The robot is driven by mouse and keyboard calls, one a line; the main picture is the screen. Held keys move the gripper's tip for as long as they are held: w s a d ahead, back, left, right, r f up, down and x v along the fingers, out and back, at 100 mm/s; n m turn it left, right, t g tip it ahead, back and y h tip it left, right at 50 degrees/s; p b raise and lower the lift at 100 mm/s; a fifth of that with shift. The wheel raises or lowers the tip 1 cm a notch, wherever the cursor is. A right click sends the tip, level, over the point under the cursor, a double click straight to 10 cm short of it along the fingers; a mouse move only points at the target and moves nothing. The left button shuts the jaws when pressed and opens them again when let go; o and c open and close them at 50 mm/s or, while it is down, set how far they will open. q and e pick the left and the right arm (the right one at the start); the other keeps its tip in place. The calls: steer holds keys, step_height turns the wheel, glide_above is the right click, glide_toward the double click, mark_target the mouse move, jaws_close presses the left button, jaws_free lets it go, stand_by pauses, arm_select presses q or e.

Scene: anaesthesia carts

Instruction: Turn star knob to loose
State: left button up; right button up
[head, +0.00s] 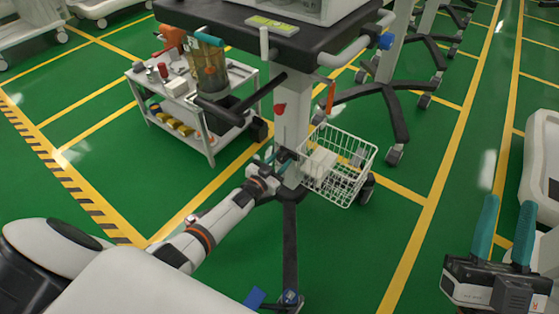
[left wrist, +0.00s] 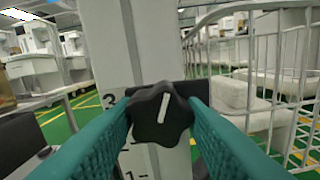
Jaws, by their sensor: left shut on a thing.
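The star knob (left wrist: 160,115) is black with lobes and a white line on its face. The line stands nearly upright, its top tilted slightly right. The knob sits on the pale column (left wrist: 128,45) of a cart, by a scale with numbers. My left gripper (head: 277,160) is at this column in the head view. In the left wrist view its teal fingers lie on both sides of the knob, shut on it. The fingers hide part of the knob's sides. My right gripper (head: 506,228) is open and empty at the lower right, far from the cart.
A white wire basket (head: 352,188) hangs right of the column, close to my left gripper. Above is the cart's dark top (head: 225,20) with handles. A small white trolley (head: 208,145) with items stands left. Green floor (head: 370,265) is free in front.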

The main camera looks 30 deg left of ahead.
arm_select(q)
steer(key=shift+n, duration=0.3)
arm_select(e)
steer(key=shift+w+f, duration=0.1)
arm_select(q)
steer(key=o, duration=0.7)
steer(key=shift+s, duration=0.2)
steer(key=s+p, duration=0.1)
steer(key=s, duration=0.2)
steer(key=s+p, duration=0.1)
steer(key=s, duration=0.1)
steer(key=shift+a+r+p, duration=0.1)
steer(key=shift+a+p, duration=0.2)
steer(key=shift+a, duration=0.1)
steer(key=p, duration=0.2)
glide_toward(280, 160)
steer(key=shift+s+a, duration=0.15)
steer(key=shift+s, duration=1.1)
arm_select(e)
step_height(280, 160, down, 14)
steer(key=w+d+g+h, duration=0.1)
steer(key=w+g+h, duration=0.1)
steer(key=g, duration=0.9)
steer(key=shift+d+f+h, duration=0.25)
steer(key=shift+d+h, duration=0.1)
steer(key=shift+h, duration=0.55)
steer(key=shift+w, duration=0.1)
